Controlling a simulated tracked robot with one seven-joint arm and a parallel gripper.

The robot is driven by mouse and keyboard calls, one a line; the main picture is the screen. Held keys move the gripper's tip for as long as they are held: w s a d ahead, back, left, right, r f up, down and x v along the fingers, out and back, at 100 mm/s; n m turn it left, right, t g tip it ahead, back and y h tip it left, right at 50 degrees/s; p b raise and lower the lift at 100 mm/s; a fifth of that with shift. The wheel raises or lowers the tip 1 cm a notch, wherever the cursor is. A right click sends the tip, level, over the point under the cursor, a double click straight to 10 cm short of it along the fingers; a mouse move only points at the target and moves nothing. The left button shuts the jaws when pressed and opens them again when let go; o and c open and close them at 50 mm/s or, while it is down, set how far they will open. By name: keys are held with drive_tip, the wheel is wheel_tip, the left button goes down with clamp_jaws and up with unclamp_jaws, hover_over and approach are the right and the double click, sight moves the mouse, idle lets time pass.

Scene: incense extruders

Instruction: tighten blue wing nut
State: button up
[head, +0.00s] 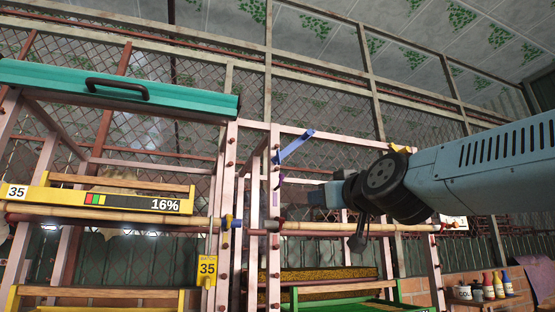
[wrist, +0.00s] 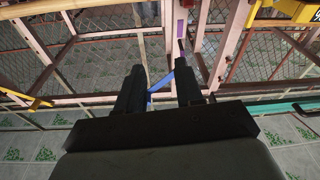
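A small blue piece (head: 227,222) that looks like the blue wing nut sits on the bamboo pole in the head view, beside a pink post. A longer blue bar (head: 293,147) sticks out slantwise higher up on the frame. I cannot tell for sure which one is the wing nut. In the wrist view a blue bar (wrist: 161,84) shows between and beyond the fingers of my gripper (wrist: 160,88). The fingers are apart and hold nothing that I can see. In the head view my arm reaches in from the right; its fingers cannot be made out.
Pink frame posts (head: 274,240) and a horizontal bamboo pole (head: 100,220) stand close to my arm. A yellow panel (head: 130,202) reading 16% and a teal lid (head: 150,91) are at left. Several bottles (head: 490,287) stand at lower right.

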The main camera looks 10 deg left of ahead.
drive_tip(key=t+y, duration=0.2)
approach(279, 157)
drive_tip(key=v, duration=0.5)
drive_tip(key=x, duration=1.4)
drive_tip(key=shift+w, duration=0.1)
clamp_jaws()
drive_tip(key=shift+a+r, duration=0.1)
